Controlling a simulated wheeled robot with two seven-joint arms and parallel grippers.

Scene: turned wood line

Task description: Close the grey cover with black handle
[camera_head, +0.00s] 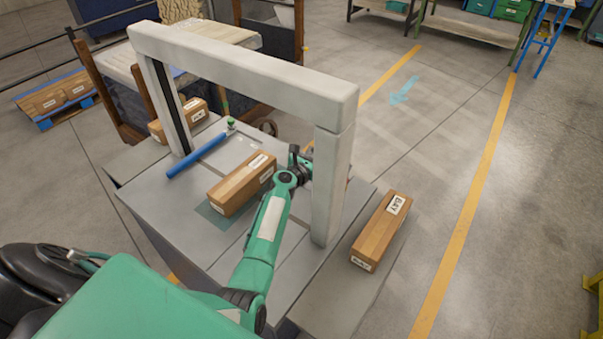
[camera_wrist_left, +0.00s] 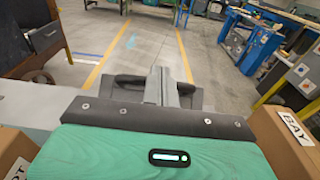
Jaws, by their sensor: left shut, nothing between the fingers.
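My left arm reaches over the grey machine top, and my left gripper (camera_head: 304,158) is beside the right post of the light grey frame. In the left wrist view, the gripper's grey fingers (camera_wrist_left: 161,86) are together with nothing between them. Dark curved parts (camera_wrist_left: 130,79) show on both sides of the fingers; I cannot tell whether they belong to the gripper or to a black handle. I cannot make out a grey cover with a black handle for certain; my arm and the frame hide part of the machine. My right gripper is in neither view.
The light grey frame (camera_head: 240,62) arches over the machine top (camera_head: 165,215). A labelled wooden block (camera_head: 243,185) lies left of my forearm, another (camera_head: 381,232) on the right ledge. A blue bar (camera_head: 197,155) lies behind. The floor to the right is clear.

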